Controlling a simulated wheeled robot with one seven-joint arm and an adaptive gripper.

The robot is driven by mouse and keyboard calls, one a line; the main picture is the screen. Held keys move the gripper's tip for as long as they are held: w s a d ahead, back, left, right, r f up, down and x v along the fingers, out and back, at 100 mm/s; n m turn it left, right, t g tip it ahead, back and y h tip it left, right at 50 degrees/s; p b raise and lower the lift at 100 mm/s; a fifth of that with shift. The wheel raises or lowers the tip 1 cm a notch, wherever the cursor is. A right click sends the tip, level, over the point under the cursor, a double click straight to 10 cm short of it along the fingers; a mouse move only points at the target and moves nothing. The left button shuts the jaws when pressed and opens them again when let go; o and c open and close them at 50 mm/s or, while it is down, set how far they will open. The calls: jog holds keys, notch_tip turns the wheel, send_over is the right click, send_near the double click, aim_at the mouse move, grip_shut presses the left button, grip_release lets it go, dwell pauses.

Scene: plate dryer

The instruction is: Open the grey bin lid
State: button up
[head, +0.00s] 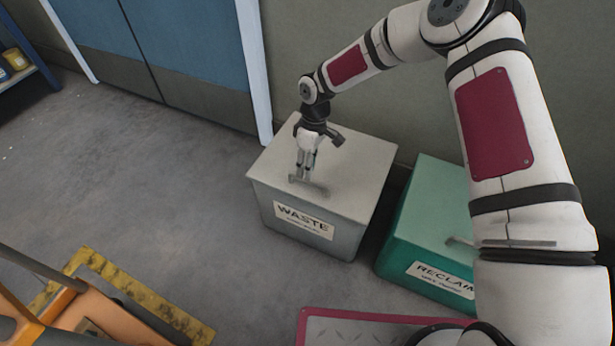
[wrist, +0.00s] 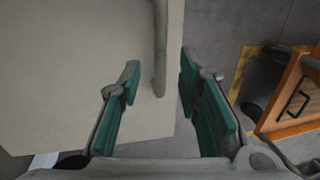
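The grey bin (head: 345,235) stands on the floor against the wall, with a WASTE label on its front. Its flat lid (head: 355,165) is down. A bar handle (head: 313,188) lies across the lid near its front edge. My gripper (head: 302,176) points down at the handle from above. In the wrist view the lid (wrist: 70,70) fills the left, and the handle (wrist: 161,45) runs down between my open fingers (wrist: 157,78). A gap shows on both sides of the bar. I cannot tell how far the fingertips are above the lid.
A green bin (head: 415,220) labelled RECLAIM stands right of the grey one, partly hidden by my arm. An orange cart (head: 65,315) is at lower left by yellow floor marking (head: 150,295). Floor left of the bin is clear.

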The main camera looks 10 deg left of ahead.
jog(key=shift+s+a+f+b, duration=0.1)
jog(key=shift+s+f+b, duration=0.1)
jog(key=shift+f, duration=0.55)
jog(key=shift+s+f+b, duration=0.1)
jog(key=shift+f+b, duration=0.05)
jog(key=shift+f, duration=0.6)
grip_shut()
jog(key=shift+r, duration=0.2)
